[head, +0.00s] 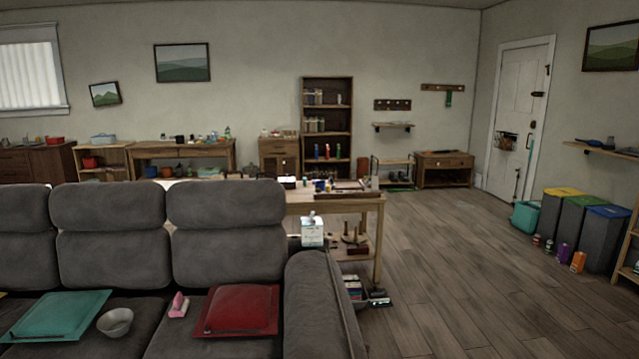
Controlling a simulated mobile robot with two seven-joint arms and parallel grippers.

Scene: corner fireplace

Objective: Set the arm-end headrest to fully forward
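A dark grey sofa fills the lower left of the head view. Three of its headrests show along the top of the back. The headrest nearest the sofa's right arm (315,305) is the right-hand one (225,203), and it stands upright above its back cushion (227,257). The middle headrest (107,205) and the left headrest (22,208) look similarly upright. I cannot tell their exact tilt setting. Neither of my grippers is in view.
A red cushion (237,311), a pink item (178,305), a grey bowl (115,322) and a teal cushion (57,316) lie on the seats. A wooden table (368,204) stands behind the sofa's right end. The wooden floor (460,270) at right is largely clear; bins (607,240) line the right wall.

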